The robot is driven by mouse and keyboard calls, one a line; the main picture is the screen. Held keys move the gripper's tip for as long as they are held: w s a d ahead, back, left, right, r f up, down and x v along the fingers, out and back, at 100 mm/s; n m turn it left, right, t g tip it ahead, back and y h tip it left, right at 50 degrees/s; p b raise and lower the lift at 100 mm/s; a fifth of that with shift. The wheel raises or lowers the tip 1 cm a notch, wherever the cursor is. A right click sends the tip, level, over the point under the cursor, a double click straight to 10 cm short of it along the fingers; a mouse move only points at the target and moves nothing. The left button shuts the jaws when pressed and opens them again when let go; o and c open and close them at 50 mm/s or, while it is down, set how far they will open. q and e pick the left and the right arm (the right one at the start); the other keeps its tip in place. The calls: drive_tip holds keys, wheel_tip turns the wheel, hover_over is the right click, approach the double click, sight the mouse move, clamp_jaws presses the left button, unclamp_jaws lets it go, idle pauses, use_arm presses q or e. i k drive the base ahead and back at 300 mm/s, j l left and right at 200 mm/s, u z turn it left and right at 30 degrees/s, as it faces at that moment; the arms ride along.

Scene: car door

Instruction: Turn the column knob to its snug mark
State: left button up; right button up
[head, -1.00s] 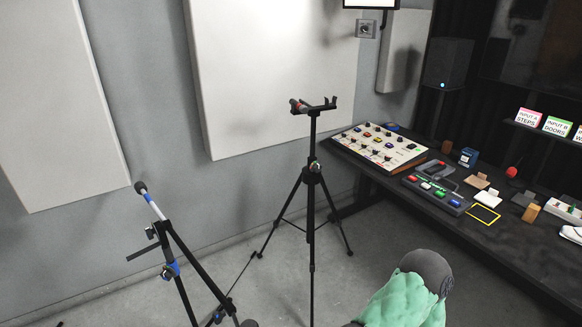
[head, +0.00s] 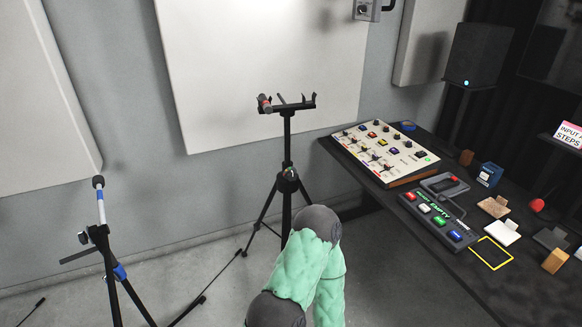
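A black tripod stand (head: 287,143) with a forked cradle on top stands in the middle, in front of the wall panel. A small dark knob with a light rim (head: 290,174) sits on its column, just above where the legs spread. Any mark on the knob is too small to make out. A second stand (head: 104,240) at the left carries a microphone and has a blue collar; a small knob-like part (head: 83,238) shows on it. One of my arms, mint green with dark grey joints, rises from the bottom centre, just right of the middle stand's legs. Neither gripper shows.
A black table (head: 445,270) runs along the right, with a cream control panel (head: 373,160), a button box (head: 437,217), a yellow outlined square (head: 491,253) and several small blocks. A speaker (head: 478,55) stands behind. Floor between the two stands is mostly clear.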

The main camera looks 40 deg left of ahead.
sight(292, 176)
drive_tip(key=i+j+u, duration=0.1)
drive_tip(key=i+u, duration=0.7)
drive_tip(key=i+l+u, duration=0.15)
drive_tip(key=i+u, duration=0.2)
drive_tip(key=i+l+u, duration=0.2)
drive_tip(key=i+u, duration=0.2)
drive_tip(key=k, duration=0.05)
